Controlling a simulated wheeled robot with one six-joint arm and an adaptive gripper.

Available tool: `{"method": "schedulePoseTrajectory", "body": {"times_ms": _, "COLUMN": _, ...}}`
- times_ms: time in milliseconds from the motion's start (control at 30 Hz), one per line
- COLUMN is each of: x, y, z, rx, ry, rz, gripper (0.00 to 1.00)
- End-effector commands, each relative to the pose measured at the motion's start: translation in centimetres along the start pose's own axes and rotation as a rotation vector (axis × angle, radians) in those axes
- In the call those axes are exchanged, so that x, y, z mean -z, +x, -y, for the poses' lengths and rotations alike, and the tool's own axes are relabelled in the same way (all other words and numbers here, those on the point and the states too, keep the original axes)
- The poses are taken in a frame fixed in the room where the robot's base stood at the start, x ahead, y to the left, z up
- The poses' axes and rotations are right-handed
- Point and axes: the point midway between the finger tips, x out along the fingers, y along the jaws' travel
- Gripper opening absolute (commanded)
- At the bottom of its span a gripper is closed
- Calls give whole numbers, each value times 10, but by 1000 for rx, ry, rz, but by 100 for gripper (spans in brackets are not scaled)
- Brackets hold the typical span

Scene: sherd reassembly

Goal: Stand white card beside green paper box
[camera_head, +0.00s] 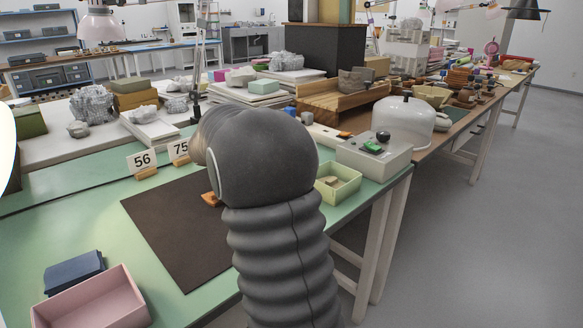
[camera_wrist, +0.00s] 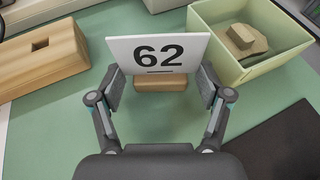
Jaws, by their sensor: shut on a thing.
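A white card (camera_wrist: 157,50) with the number 62 stands upright in a small wooden foot (camera_wrist: 161,85) in the wrist view. My gripper (camera_wrist: 160,87) is shut on the card, with one finger at each side. The green paper box (camera_wrist: 263,65) is just right of the card, a narrow gap apart, and holds tan pieces. The box also shows in the camera_head view (camera_head: 352,190), right of my arm. There my gripper and card 62 are hidden behind the arm. I cannot tell if the foot touches the table.
A wooden block (camera_wrist: 38,62) with a slot lies left of the card. A dark mat (camera_head: 165,228) covers the table's middle. White cards 56 (camera_head: 142,160) and 75 (camera_head: 180,148) stand behind it. A pink box (camera_head: 92,300) and blue box (camera_head: 74,271) are at front left.

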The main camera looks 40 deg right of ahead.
Motion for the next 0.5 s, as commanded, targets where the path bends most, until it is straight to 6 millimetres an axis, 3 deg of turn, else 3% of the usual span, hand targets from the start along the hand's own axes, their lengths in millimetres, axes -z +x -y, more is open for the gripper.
{"method": "schedulePoseTrajectory", "body": {"times_ms": 167, "x": 2, "y": 1, "z": 0, "rx": 0, "ry": -1, "rz": 0, "gripper": 57}}
{"method": "schedulePoseTrajectory", "body": {"times_ms": 200, "x": 2, "y": 1, "z": 0, "rx": 0, "ry": 0, "rz": 0, "gripper": 80}}
{"method": "schedulePoseTrajectory", "body": {"times_ms": 300, "x": 2, "y": 1, "z": 0, "rx": 0, "ry": 0, "rz": 0, "gripper": 100}}
{"method": "schedulePoseTrajectory", "body": {"times_ms": 500, "x": 2, "y": 1, "z": 0, "rx": 1, "ry": 0, "rz": 0, "gripper": 100}}
